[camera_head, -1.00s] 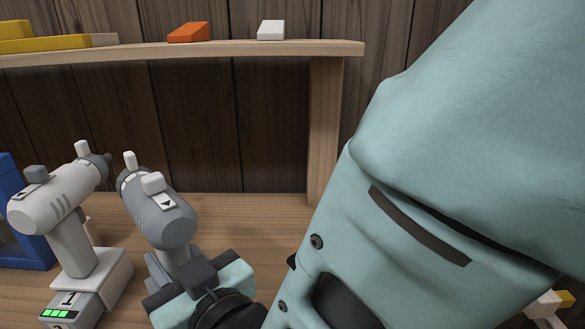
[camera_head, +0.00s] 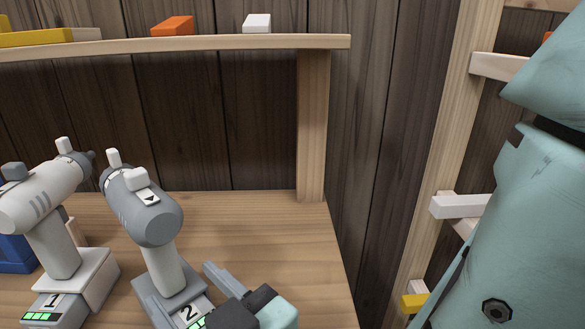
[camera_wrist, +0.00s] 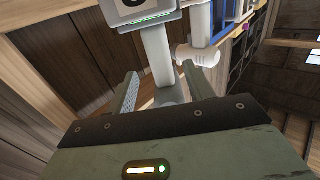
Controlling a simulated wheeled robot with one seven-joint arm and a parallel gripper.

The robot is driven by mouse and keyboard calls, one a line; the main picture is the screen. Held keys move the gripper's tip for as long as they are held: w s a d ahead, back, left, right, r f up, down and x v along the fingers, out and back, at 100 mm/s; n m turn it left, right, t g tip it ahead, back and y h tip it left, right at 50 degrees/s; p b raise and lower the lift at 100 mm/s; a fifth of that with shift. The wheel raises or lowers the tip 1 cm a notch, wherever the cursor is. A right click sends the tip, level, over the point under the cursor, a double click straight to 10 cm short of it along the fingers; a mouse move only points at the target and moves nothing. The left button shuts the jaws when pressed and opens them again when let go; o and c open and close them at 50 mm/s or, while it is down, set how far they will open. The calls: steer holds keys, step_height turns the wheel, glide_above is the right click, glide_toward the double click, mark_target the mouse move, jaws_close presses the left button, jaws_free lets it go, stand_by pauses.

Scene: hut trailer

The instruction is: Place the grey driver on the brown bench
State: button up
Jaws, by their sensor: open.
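The grey driver (camera_head: 148,215) stands upright on its battery base, marked 2, on the brown wooden bench top (camera_head: 255,225) in the head view. My gripper (camera_head: 212,290) is at the bottom, right of the base; one finger shows clearly, the other is mostly hidden or cut off. In the wrist view my gripper (camera_wrist: 160,70) is open. The driver's handle (camera_wrist: 156,50) appears between and beyond the fingertips, with its base at the top. I see no finger pressing on it.
A white driver (camera_head: 45,215) marked 1 stands close left, with a blue item (camera_head: 16,255) behind. A shelf (camera_head: 220,42) above holds an orange block (camera_head: 172,26) and a white block (camera_head: 257,23). The bench is clear behind and right. A ladder-like wooden frame (camera_head: 445,150) stands right.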

steer(key=b+v, duration=0.3)
steer(key=b, duration=0.8)
steer(key=shift+s+d, duration=0.2)
steer(key=shift+d, duration=0.15)
